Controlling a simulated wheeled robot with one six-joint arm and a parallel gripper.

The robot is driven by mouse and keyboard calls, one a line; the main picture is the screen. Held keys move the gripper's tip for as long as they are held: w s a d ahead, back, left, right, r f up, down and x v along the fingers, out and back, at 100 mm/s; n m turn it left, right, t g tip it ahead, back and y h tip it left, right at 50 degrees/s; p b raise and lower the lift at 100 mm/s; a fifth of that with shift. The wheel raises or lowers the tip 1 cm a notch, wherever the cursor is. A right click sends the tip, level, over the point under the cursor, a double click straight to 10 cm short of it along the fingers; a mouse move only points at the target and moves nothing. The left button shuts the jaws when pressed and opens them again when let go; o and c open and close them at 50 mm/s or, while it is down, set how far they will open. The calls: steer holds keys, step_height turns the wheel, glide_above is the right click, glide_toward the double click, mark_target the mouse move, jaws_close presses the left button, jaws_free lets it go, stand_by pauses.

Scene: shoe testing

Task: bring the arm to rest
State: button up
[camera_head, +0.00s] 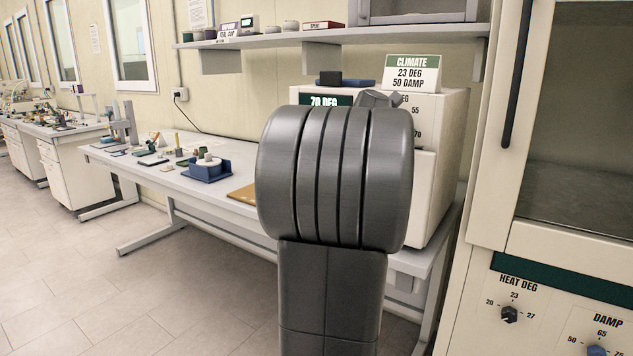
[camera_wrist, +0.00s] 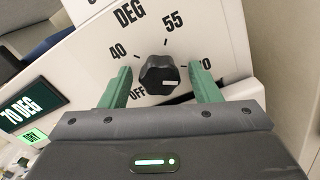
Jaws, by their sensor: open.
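My gripper (camera_wrist: 162,86) is open in the wrist view, with one green finger on each side of a black dial (camera_wrist: 158,74). The dial sits on a white panel marked OFF, 40, 55 and 70 under DEG. I cannot tell whether the fingers touch the dial. A dark display (camera_wrist: 33,107) beside it reads 70 DEG. In the head view my grey arm (camera_head: 335,180) stands in front of the white box (camera_head: 452,125) that carries this panel, and it hides the gripper's fingers and the dial.
The box stands on a long bench (camera_head: 190,183) with a blue tray (camera_head: 206,172) and small tools to the left. A shelf (camera_head: 330,36) runs above. A CLIMATE sign (camera_head: 412,74) stands on the box. A tall cabinet (camera_head: 480,290) with knobs is close on the right. Floor (camera_head: 130,290) at left is clear.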

steer(key=n+p, duration=0.2)
steer(key=n, duration=0.4)
steer(key=shift+r+p, duration=0.15)
steer(key=shift+p, duration=0.2)
steer(key=n+p, duration=0.1)
steer(key=n, duration=0.3)
steer(key=shift+d+n+p, duration=0.1)
steer(key=shift+n+p, duration=0.25)
steer(key=shift+n, duration=0.05)
